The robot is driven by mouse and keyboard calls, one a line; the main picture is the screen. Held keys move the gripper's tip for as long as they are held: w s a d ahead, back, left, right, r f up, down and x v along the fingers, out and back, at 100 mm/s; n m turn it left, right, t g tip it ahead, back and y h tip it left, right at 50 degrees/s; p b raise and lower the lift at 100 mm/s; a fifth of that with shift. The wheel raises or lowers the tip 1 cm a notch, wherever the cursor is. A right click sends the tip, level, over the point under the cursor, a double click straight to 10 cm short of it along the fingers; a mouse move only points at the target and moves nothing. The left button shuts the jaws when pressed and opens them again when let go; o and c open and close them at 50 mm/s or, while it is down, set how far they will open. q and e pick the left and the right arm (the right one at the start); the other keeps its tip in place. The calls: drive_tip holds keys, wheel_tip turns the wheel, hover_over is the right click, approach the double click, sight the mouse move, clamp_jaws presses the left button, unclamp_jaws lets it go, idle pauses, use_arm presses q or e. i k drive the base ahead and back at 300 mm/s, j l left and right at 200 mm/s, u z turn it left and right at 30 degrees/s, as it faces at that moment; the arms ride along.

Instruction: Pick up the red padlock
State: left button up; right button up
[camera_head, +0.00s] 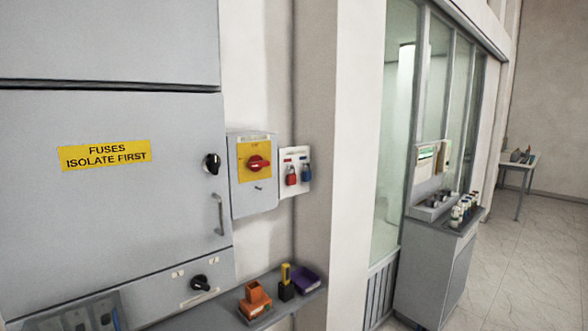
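The red padlock (291,178) hangs on a small white board (295,155) on the wall, just right of the grey isolator box. A blue padlock (305,174) hangs right beside it on the same board. Neither of my grippers shows in the head view, so I cannot see how they stand relative to the padlock.
The isolator box (254,195) has a red rotary handle (258,163) on a yellow plate. A grey cabinet (120,210) fills the left. Below, a narrow shelf (225,318) holds an orange holder (255,300), a yellow-black item (286,284) and a purple tray (304,279). A wall pillar stands to the right.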

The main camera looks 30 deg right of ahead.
sight(292, 178)
drive_tip(key=i+l, duration=0.15)
drive_tip(key=l, duration=0.4)
drive_tip(key=i+l, duration=0.1)
drive_tip(key=l, duration=0.5)
drive_tip(key=i+l+u, duration=0.1)
drive_tip(key=l, duration=0.5)
drive_tip(key=i+l, duration=0.2)
drive_tip(key=l, duration=0.35)
drive_tip(key=i+l+u, duration=0.1)
drive_tip(key=l, duration=0.5)
drive_tip(key=i+l, duration=0.1)
drive_tip(key=l, duration=0.5)
drive_tip(key=i+l, duration=0.1)
drive_tip(key=l, duration=0.45)
